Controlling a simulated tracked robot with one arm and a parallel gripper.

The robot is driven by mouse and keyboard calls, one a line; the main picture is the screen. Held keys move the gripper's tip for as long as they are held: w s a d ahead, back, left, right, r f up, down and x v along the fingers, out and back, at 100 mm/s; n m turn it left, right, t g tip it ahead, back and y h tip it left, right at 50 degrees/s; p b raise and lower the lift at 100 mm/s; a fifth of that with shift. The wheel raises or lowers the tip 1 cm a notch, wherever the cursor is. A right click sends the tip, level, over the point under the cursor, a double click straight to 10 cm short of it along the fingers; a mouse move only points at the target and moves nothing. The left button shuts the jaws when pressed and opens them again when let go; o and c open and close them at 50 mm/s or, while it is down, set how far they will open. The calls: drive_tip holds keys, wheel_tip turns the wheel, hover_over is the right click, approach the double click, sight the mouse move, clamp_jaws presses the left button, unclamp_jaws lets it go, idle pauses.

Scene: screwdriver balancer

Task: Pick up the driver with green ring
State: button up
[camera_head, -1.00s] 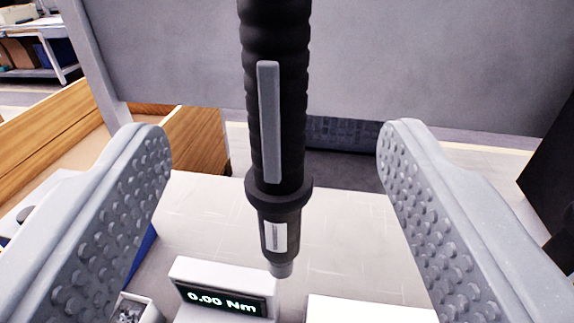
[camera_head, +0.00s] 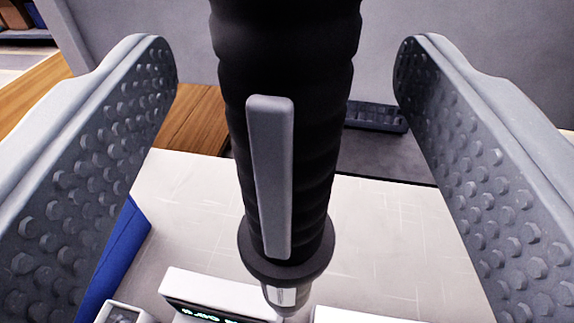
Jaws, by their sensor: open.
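A black driver (camera_head: 290,150) with a ribbed grip and a grey lever (camera_head: 270,175) hangs upright in the middle of the view. Its collar (camera_head: 287,262) looks black, and no green ring shows on the visible part. Its top is cut off by the picture's upper edge. My gripper (camera_head: 283,60) is open, with one studded finger on each side of the driver. Clear gaps show between the fingers and the grip, so neither finger appears to touch it.
Below stands a white torque display (camera_head: 215,292) on a pale worktop (camera_head: 385,225). A blue bin (camera_head: 118,255) and a small white box (camera_head: 122,313) are at the lower left. Wooden panels (camera_head: 190,120) and a grey wall (camera_head: 385,60) stand behind.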

drive_tip(key=w, duration=0.4)
drive_tip(key=shift+d+r+p, duration=0.15)
drive_tip(key=shift+r+p, duration=0.05)
drive_tip(key=shift+p, duration=0.2)
drive_tip(key=shift+w+f, duration=0.1)
drive_tip(key=shift+w, duration=0.2)
drive_tip(key=shift+c, duration=0.3)
clamp_jaws()
